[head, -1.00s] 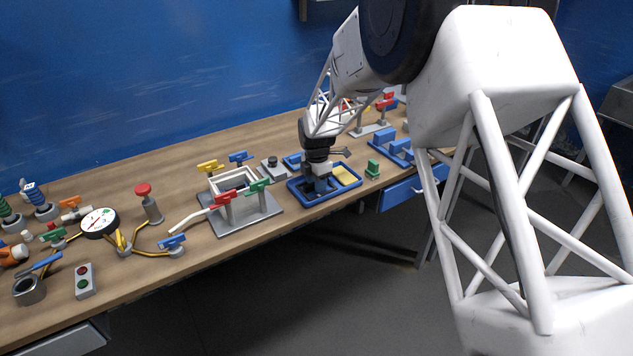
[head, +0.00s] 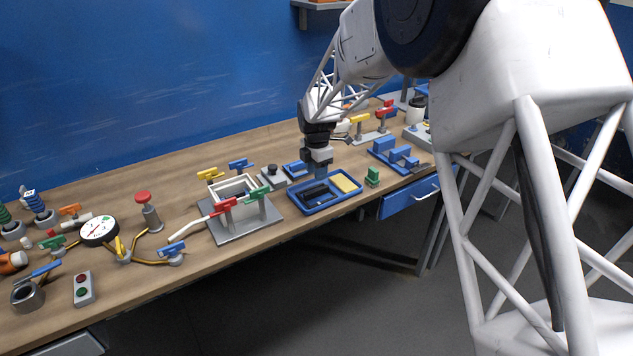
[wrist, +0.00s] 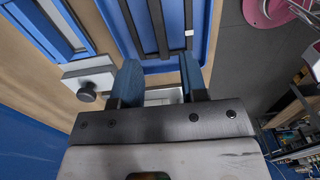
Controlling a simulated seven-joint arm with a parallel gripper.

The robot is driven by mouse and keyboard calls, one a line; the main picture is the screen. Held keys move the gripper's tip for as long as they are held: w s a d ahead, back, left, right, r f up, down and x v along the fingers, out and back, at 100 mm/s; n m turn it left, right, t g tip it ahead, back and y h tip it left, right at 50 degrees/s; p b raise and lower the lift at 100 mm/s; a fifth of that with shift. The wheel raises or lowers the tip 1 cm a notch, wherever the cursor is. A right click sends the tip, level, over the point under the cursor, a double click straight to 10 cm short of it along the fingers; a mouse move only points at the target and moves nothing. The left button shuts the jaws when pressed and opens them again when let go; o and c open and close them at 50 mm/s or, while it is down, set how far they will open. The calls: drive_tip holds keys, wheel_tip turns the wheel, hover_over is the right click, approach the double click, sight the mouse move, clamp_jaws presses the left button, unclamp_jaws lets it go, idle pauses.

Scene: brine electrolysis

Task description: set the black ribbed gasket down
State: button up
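The black ribbed gasket (head: 314,191) appears as dark bars in the left part of the blue tray (head: 332,205). I cannot tell from the head view which dark bar is which. The wrist view shows long black bars (wrist: 158,28) lying in the blue tray (wrist: 209,30), ahead of my fingertips. My gripper (head: 320,174) is over the tray's back edge. In the wrist view my gripper (wrist: 160,72) has its two blue fingers spread apart, with nothing held between them.
A green block (head: 372,177) stands right of the tray. A grey-framed stand with coloured clamps (head: 240,226) is on the left. A grey block with a black knob (head: 272,177) stands behind.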

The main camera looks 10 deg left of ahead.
sight(317, 190)
drive_tip(key=shift+r, duration=2.5)
drive_tip(key=shift+d, duration=0.1)
drive_tip(key=s+d+r+m+t, duration=0.1)
drive_tip(key=s+d+r+m, duration=0.7)
drive_tip(key=d, duration=0.4)
drive_tip(key=s+d+r+m, duration=0.5)
drive_tip(key=s+d+r, duration=0.1)
drive_tip(key=s+d, duration=0.5)
drive_tip(key=s+d+m, duration=0.4)
drive_tip(key=s, duration=0.5)
drive_tip(key=s+d+f+m+t, duration=0.1)
drive_tip(key=s+d+m, duration=0.4)
drive_tip(key=s, duration=0.4)
drive_tip(key=s+d+m, duration=0.4)
drive_tip(key=s+m, duration=0.1)
drive_tip(key=s, duration=0.3)
drive_tip(key=shift+s+d+f+t, duration=0.3)
drive_tip(key=shift+s+d+f, duration=0.1)
